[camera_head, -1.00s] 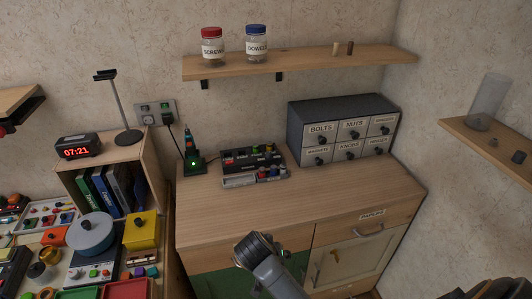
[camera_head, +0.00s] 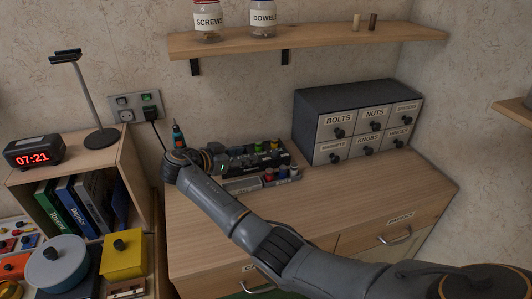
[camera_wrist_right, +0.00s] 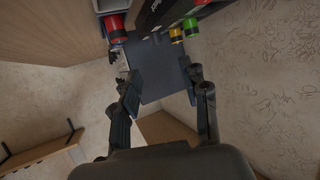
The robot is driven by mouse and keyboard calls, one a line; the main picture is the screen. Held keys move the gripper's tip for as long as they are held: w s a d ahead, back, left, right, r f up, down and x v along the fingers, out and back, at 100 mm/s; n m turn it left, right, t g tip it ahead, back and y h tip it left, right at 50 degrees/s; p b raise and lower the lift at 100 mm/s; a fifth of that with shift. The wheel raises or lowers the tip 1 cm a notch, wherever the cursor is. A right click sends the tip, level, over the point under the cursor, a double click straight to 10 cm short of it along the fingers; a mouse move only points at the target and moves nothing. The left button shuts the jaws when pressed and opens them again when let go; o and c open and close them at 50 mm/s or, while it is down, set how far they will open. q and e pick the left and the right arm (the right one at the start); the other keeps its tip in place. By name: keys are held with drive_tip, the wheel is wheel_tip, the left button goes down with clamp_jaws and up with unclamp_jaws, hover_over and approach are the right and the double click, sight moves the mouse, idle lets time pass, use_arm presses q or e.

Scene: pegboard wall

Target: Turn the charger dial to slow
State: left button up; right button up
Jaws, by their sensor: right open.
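The charger, seen a second ago on the cabinet top with a green light, is now mostly hidden behind my right arm in the head view. Only the blue and red upper part of the tool standing on it (camera_head: 178,136) shows. I cannot make out the dial. My right gripper (camera_head: 215,160) is at the charger's spot, beside the black organiser (camera_head: 240,165). In the right wrist view the gripper (camera_wrist_right: 166,100) is open, with nothing seen between its fingers. My left gripper is not in view.
The organiser holds colored pieces, including a red one (camera_wrist_right: 116,30) near the gripper in the wrist view. A drawer unit (camera_head: 365,125) stands to the right. A charger cable (camera_head: 155,130) runs from the wall socket (camera_head: 126,116). A shelf (camera_head: 310,40) is above. The cabinet top (camera_head: 340,190) is clear in front.

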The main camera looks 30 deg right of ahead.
sight(275, 151)
drive_tip(key=x, duration=0.3)
drive_tip(key=p+x, duration=0.1)
drive_tip(key=x, duration=0.5)
drive_tip(key=shift+s+d+p, duration=0.25)
drive_tip(key=shift+d+p, duration=0.1)
drive_tip(key=shift+p, duration=0.05)
drive_tip(key=x, duration=0.3)
drive_tip(key=shift+d+f, duration=0.15)
drive_tip(key=shift+d, duration=0.1)
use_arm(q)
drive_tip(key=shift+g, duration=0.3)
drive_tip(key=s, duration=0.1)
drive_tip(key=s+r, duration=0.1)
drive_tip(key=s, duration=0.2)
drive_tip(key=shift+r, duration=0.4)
use_arm(e)
clamp_jaws()
